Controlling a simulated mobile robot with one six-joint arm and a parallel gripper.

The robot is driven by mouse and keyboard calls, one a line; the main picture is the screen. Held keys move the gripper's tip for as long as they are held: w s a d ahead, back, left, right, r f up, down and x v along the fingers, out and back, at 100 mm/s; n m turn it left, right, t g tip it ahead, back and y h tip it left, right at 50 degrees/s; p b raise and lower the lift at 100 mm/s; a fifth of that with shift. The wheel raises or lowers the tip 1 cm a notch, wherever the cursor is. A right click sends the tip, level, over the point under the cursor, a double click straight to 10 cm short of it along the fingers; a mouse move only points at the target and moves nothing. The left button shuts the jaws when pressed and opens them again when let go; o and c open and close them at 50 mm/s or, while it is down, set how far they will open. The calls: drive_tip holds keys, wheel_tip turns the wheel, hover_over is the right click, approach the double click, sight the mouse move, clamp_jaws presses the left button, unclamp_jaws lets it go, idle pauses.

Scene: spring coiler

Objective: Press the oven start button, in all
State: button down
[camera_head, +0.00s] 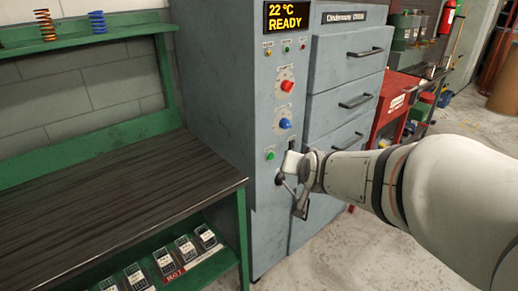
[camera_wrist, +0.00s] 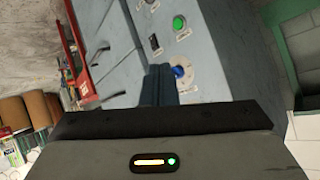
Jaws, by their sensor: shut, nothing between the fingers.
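The oven is a grey-blue cabinet (camera_head: 222,60) with a yellow-lettered display (camera_head: 286,18) reading "22 °C READY". A red knob (camera_head: 287,86) and a blue knob (camera_head: 285,124) sit on its panel. Below them is a green button (camera_head: 270,155), which bears no readable label. My gripper (camera_head: 280,179) is shut and empty, just below and right of the green button in the head view. In the wrist view the dark fingers (camera_wrist: 158,70) end beside the blue knob (camera_wrist: 180,72), and the green button (camera_wrist: 180,23) lies beyond them, apart. Contact with the panel cannot be told.
Drawers with black handles (camera_head: 361,101) are to the right of the panel. A green workbench (camera_head: 100,200) with a dark top stands at left, with springs (camera_head: 44,24) on its shelf and small bins (camera_head: 187,248) below. A red cabinet (camera_head: 392,105) stands farther back.

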sight(271, 157)
drive_tip(key=w+d+f+m+t+h+b, duration=0.2)
drive_tip(key=w+f+m+t+b, duration=0.3)
drive_tip(key=w+f+t+b, duration=0.3)
drive_tip(key=w+f+h+b, duration=0.1)
drive_tip(key=w+f+b, duration=0.3)
drive_tip(key=b, duration=0.4)
drive_tip(key=shift+d+f, duration=0.4)
drive_tip(key=shift+f, duration=0.45)
drive_tip(key=shift+r, duration=0.1)
drive_tip(key=w+a+p, duration=0.1)
drive_tip(key=w+a, duration=0.4)
drive_tip(key=w, duration=0.2)
drive_tip(key=shift+p, duration=0.35)
drive_tip(key=shift+a, duration=0.1)
